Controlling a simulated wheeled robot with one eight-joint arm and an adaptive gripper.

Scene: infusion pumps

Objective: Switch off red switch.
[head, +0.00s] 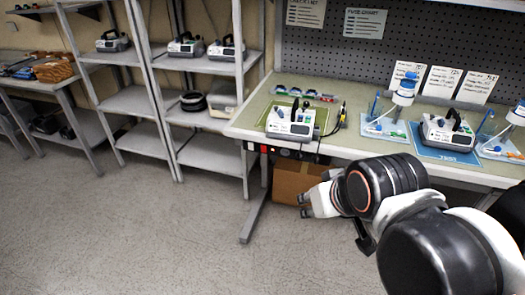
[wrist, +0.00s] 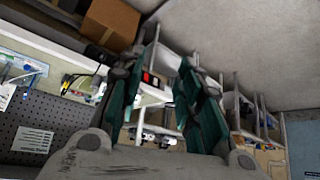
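A small red switch (head: 264,149) sits on the front edge of the workbench, near its left corner, beside other small dark fittings. It also shows in the wrist view (wrist: 146,77), close beside the left finger in the picture. My gripper (head: 304,205) is in front of the bench and below its top, to the right of the switch and apart from it. In the wrist view my gripper (wrist: 168,50) has its two green-padded fingers spread with nothing between them. The switch is too small to tell its position.
The workbench (head: 245,126) carries an infusion pump (head: 291,122) near its left end and another pump (head: 447,132) on a blue mat. A cardboard box (head: 291,180) stands under the bench, behind my gripper. Metal shelves (head: 212,120) stand at left. The floor in front is clear.

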